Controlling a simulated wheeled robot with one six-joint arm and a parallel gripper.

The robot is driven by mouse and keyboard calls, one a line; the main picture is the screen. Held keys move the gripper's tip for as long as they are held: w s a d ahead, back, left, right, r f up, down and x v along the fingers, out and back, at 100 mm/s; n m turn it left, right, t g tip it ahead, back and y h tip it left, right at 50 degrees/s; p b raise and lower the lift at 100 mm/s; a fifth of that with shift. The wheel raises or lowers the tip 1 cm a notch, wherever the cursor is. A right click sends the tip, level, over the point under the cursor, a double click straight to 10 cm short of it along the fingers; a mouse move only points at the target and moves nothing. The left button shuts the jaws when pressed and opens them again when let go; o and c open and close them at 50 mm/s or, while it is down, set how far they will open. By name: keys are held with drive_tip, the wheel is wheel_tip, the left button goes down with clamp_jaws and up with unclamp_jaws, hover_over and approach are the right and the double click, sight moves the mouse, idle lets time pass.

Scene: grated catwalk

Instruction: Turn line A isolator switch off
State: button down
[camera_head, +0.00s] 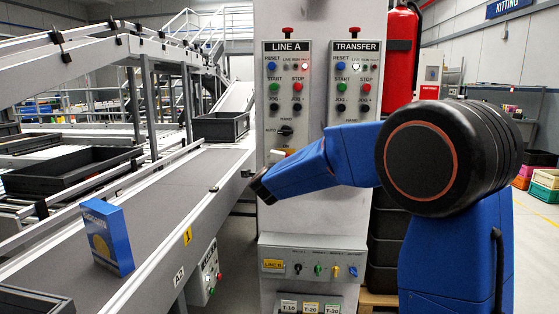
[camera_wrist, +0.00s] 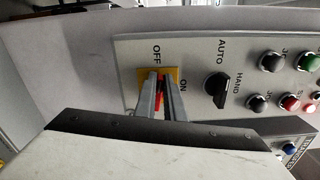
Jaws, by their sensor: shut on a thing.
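The line A isolator switch has a yellow plate (camera_wrist: 173,75) and a red handle (camera_wrist: 160,97) in the wrist view. OFF is printed above the plate in that view and ON to its right. My gripper (camera_wrist: 163,80) is at the plate with its two grey fingers closed on the red handle. The fingers hide much of the handle, so I cannot tell which mark it points to. In the head view my gripper (camera_head: 277,157) is at the lower part of the LINE A panel (camera_head: 287,92), and the isolator there is mostly covered.
The AUTO/HAND selector (camera_wrist: 215,87) sits close beside the isolator, with push buttons beyond it. The TRANSFER panel (camera_head: 355,85) is to the right on the same cabinet. A conveyor with a blue box (camera_head: 107,236) runs on the left. A red extinguisher (camera_head: 401,55) hangs on the right.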

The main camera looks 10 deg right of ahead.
drive_tip(key=shift+f+n, duration=0.3)
drive_tip(key=shift+n, duration=0.8)
drive_tip(key=c, duration=1.8)
unclamp_jaws()
drive_tip(key=shift+c, duration=0.2)
drive_tip(key=v, duration=1.7)
drive_tip(key=shift+s, duration=0.2)
drive_tip(key=shift+r, duration=0.1)
